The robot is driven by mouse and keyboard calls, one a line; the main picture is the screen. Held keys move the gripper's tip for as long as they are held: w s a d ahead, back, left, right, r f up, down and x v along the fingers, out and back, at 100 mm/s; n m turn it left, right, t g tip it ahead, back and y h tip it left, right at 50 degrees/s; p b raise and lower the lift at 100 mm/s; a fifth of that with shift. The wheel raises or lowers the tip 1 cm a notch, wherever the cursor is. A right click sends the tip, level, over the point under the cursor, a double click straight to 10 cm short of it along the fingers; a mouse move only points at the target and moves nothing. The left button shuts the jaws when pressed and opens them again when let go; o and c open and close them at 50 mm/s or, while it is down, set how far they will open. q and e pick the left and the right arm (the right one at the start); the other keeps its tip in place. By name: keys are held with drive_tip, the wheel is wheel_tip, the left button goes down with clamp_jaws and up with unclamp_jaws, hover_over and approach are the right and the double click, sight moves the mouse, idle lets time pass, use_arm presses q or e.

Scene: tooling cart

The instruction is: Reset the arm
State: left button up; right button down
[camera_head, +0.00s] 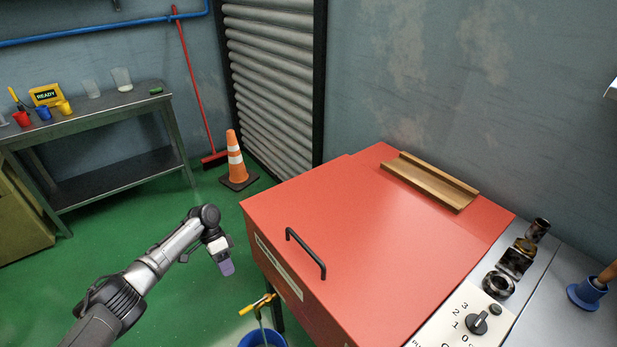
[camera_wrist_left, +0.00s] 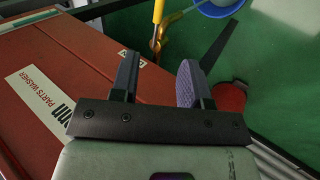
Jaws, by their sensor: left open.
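My left arm (camera_head: 160,260) reaches in from the left over the green floor. Its gripper (camera_head: 225,262) hangs just left of the red parts washer's front face, apart from it. In the left wrist view, the two fingers (camera_wrist_left: 158,82) stand apart with nothing held between them. A purple patch shows by the right finger. My right gripper is not in view.
The red parts washer (camera_head: 350,230) has a black handle (camera_head: 306,254) and a wooden tray (camera_head: 430,182) on top. A blue bucket (camera_head: 263,338) stands below its front. A cone (camera_head: 235,158) and a workbench (camera_head: 90,114) stand behind. Floor left of the washer is open.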

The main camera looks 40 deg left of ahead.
use_arm(q)
drive_tip(key=s+d+f+m+y+p, duration=0.15)
drive_tip(key=s+d+f, duration=0.3)
drive_tip(key=d, duration=0.55)
drive_tip(key=s+d+f+m+y+p, duration=0.1)
drive_tip(key=s+d+f+y+p, duration=0.3)
drive_tip(key=d, duration=0.6)
drive_tip(key=s+d+r+n+t+p, duration=0.2)
drive_tip(key=s+d+r+t+p, duration=0.15)
drive_tip(key=s+d+r, duration=0.75)
drive_tip(key=s+r+n+t+p, duration=0.1)
drive_tip(key=s+r+p, duration=0.1)
drive_tip(key=r+p, duration=1.7)
drive_tip(key=s+r+n+t+p, duration=0.1)
drive_tip(key=s+r+p, duration=0.2)
drive_tip(key=r+p, duration=1.6)
wheel_tip(320, 180, up, 6)
drive_tip(key=shift+s+r+y+p, duration=0.2)
drive_tip(key=shift+r+y+p, duration=0.05)
drive_tip(key=shift+y+p, duration=0.15)
